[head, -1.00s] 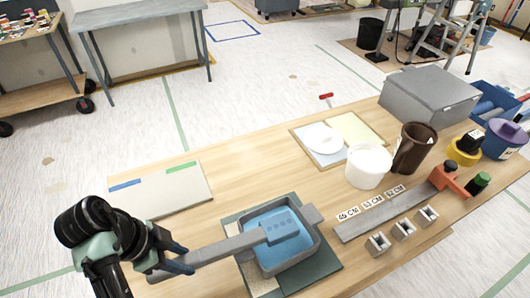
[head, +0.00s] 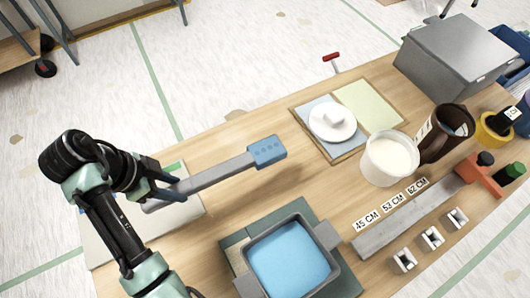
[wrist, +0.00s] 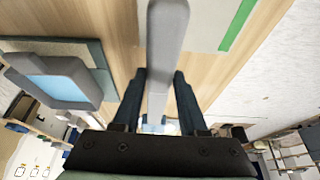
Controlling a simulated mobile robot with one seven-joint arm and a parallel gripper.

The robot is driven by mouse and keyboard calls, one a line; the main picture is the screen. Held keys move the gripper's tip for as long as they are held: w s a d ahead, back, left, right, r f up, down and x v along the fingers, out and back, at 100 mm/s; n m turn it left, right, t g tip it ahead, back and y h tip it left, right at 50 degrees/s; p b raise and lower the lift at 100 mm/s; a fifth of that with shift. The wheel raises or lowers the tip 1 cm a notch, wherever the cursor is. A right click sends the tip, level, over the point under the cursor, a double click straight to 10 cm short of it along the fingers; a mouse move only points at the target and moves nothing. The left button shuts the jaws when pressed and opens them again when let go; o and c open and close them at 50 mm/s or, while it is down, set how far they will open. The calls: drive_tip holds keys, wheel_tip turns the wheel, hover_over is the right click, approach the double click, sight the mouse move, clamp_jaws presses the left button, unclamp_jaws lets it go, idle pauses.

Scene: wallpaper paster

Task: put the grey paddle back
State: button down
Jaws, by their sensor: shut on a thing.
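The grey paddle (head: 215,176) has a long grey bar handle and a blue block with dark holes at its far end. My gripper (head: 172,188) is shut on the handle near its left end. It holds the paddle above the table, with the blue end pointing right. The grey tub of blue liquid (head: 290,262) stands on a dark green mat (head: 232,241) at the front, apart from the paddle.
The pale board (head: 189,207) lies under my gripper. A white bucket (head: 389,160), a brown container (head: 445,135), a white lid (head: 331,121) on a two-coloured board and a grey box (head: 455,55) stand to the right. Table between lid and tub is clear.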

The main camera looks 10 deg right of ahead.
sight(214, 173)
drive_tip(key=shift+s+r, duration=0.1)
drive_tip(key=shift+s, duration=0.15)
drive_tip(key=w+d+f, duration=0.1)
drive_tip(key=d+f, duration=0.1)
drive_tip(key=d, duration=0.2)
drive_tip(key=w+d+f, duration=0.1)
drive_tip(key=d+f, duration=0.2)
drive_tip(key=d, duration=0.2)
drive_tip(key=w+d+f+p, duration=0.1)
drive_tip(key=w+d+f, duration=0.1)
drive_tip(key=d, duration=0.2)
drive_tip(key=shift+w+d+f, duration=0.1)
drive_tip(key=shift+d+f, duration=0.15)
drive_tip(key=shift+f, duration=0.05)
drive_tip(key=shift+c, duration=2.2)
unclamp_jaws()
drive_tip(key=shift+d+f, duration=0.1)
drive_tip(key=shift+f+b, duration=0.2)
drive_tip(key=shift+b, duration=0.1)
drive_tip(key=v, duration=1.3)
drive_tip(key=shift+w+p, duration=0.2)
drive_tip(key=shift+p, duration=0.1)
